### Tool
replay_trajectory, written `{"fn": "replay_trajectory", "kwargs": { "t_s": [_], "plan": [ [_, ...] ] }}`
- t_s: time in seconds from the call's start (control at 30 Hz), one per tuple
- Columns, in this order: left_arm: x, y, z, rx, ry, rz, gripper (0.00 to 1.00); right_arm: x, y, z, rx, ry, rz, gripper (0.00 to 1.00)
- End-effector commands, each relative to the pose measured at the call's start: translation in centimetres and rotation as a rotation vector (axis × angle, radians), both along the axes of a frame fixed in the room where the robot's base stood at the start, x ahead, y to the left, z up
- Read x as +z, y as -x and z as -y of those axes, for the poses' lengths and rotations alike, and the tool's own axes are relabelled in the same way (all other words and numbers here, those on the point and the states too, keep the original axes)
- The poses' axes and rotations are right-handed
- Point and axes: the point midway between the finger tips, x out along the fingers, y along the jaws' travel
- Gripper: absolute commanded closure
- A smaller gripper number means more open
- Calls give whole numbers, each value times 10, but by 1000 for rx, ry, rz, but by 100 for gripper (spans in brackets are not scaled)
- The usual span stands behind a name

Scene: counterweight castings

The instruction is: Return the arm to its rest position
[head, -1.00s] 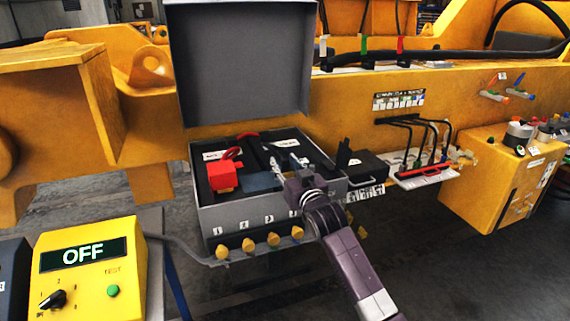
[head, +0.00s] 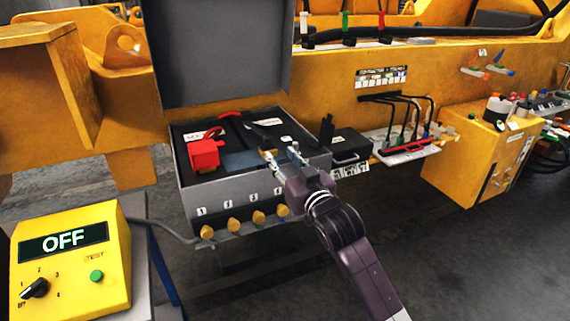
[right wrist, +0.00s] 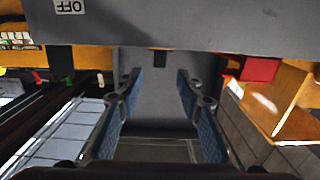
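My right gripper (head: 282,154) is at the front right rim of the open grey box (head: 188,203), its arm reaching up from the lower right. In the right wrist view its two blue-padded fingers (right wrist: 159,82) stand wide apart with nothing between them. A red block (head: 205,154) sits in the left part of the box; a red piece, probably this block, also shows in the right wrist view (right wrist: 258,69). My left gripper is not in view.
The box's raised lid (head: 215,55) stands behind my gripper. Yellow knobs (head: 234,226) line the box's front. A yellow tester reading OFF (head: 70,260) is at lower left. A black case (head: 347,144) and a rack with black handles (head: 408,150) are to the right. Floor at lower right looks clear.

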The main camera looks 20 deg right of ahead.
Motion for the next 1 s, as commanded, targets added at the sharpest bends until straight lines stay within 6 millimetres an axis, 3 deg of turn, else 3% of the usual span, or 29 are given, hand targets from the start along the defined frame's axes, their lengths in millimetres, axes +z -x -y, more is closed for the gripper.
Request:
{"fn": "replay_trajectory", "kwargs": {
  "t_s": [0.2,0.73,0.87,1.0],
  "plan": [
    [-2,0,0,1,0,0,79,0,14,1,-1,0,0,66],
    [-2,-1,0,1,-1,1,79,-6,17,0,-1,2,-15,66],
    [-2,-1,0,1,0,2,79,-48,36,-6,-2,12,-121,66],
    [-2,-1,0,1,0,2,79,-129,87,-15,-1,42,-348,66]
  ]
}}
